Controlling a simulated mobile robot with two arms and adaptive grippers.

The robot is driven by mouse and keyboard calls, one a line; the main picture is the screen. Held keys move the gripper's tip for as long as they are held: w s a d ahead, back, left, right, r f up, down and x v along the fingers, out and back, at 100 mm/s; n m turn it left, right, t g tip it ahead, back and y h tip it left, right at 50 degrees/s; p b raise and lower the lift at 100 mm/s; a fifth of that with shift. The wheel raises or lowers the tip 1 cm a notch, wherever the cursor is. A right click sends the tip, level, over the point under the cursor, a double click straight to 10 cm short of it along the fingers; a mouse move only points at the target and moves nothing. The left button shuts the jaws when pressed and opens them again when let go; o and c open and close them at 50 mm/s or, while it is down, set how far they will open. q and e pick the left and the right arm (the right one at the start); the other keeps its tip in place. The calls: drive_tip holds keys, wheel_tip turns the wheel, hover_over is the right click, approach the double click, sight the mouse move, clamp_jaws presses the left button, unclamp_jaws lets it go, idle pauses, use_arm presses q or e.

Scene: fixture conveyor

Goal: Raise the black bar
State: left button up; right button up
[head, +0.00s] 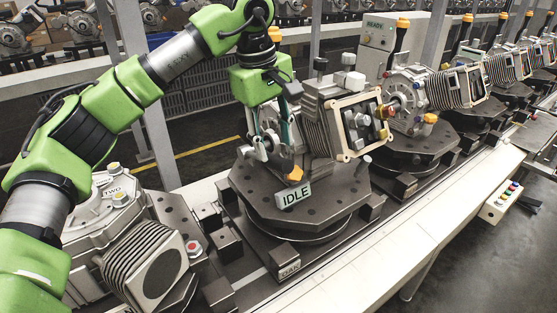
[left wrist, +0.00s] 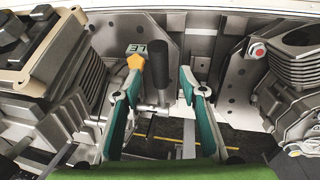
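The black bar (left wrist: 153,62) stands out between my left gripper's fingers in the left wrist view, with a metal pin at its lower end. In the head view it is mostly hidden behind the gripper, and I cannot make it out clearly. My left gripper (head: 272,148) points down over the nearest dark fixture plate (head: 315,205). It also shows in the left wrist view (left wrist: 162,95), with its teal fingers apart on either side of the bar and gaps visible. An orange knob (head: 295,174) is close to the fingertips. My right gripper is not in view.
A ribbed grey housing (head: 318,120) stands right beside the gripper. A finned part (head: 150,262) stands at lower left. More fixtures continue to the right. The pale conveyor rail (head: 400,245) is clear.

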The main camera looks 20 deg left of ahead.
sight(277, 158)
use_arm(q)
drive_tip(key=f, duration=0.2)
drive_tip(key=w+f, duration=0.1)
drive_tip(key=f, duration=0.2)
drive_tip(key=shift+d+p, duration=0.2)
drive_tip(key=shift+p, duration=0.15)
drive_tip(key=shift+d+f, duration=0.15)
drive_tip(key=shift+f, duration=0.6)
drive_tip(key=shift+w, duration=0.1)
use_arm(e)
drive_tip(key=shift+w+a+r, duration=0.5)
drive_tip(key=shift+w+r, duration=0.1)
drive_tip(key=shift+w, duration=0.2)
use_arm(q)
clamp_jaws()
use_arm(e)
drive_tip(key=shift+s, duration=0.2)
